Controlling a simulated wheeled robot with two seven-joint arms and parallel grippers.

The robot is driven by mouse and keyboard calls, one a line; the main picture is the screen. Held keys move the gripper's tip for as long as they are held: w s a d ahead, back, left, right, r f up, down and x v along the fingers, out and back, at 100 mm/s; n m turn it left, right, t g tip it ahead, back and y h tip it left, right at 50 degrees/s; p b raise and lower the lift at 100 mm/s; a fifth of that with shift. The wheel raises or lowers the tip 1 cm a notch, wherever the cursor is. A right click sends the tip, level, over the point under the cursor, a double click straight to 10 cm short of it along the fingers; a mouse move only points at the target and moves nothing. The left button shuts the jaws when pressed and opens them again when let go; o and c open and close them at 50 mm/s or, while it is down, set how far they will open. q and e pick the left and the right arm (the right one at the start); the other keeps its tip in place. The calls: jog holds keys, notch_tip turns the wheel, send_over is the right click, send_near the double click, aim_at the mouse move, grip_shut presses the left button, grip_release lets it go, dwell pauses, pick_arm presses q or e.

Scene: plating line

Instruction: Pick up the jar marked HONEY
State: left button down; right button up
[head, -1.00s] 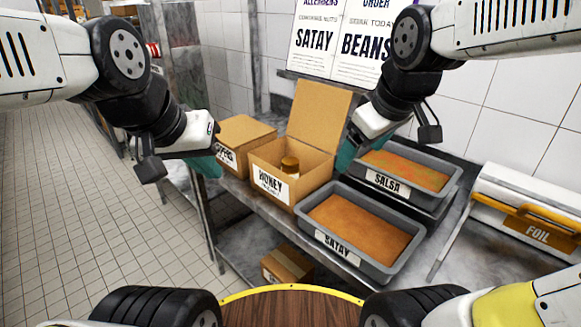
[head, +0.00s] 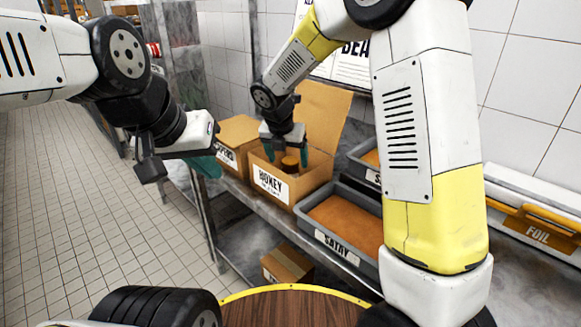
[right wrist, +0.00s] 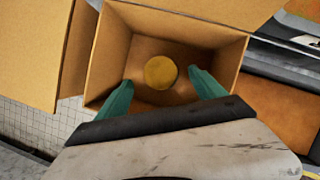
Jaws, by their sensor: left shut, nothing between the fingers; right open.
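An open cardboard box (head: 298,187) marked HONEY stands on the counter. Inside it is one jar with a brown-gold lid (head: 290,163); its round lid (right wrist: 160,72) shows from above in the right wrist view. The jar's sides and any marking on it are hidden. My right gripper (head: 284,157) is open over the box mouth, pointing down, with its teal fingers (right wrist: 160,76) on either side of the lid in the right wrist view. I cannot tell whether they touch the jar. My left gripper (head: 208,163) is shut and empty, left of the boxes.
The box's raised flap (head: 325,105) stands behind my right gripper. A closed box (head: 238,133) is on the left. A grey SATAY tray (head: 322,235) is on the right, partly behind my right arm. A FOIL box (head: 540,232) is further right. Another box (head: 287,264) sits below.

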aim_at(290, 172)
jog(key=x, duration=0.7)
jog(key=shift+s+f, duration=0.1)
jog(key=shift+s, duration=0.2)
grip_shut()
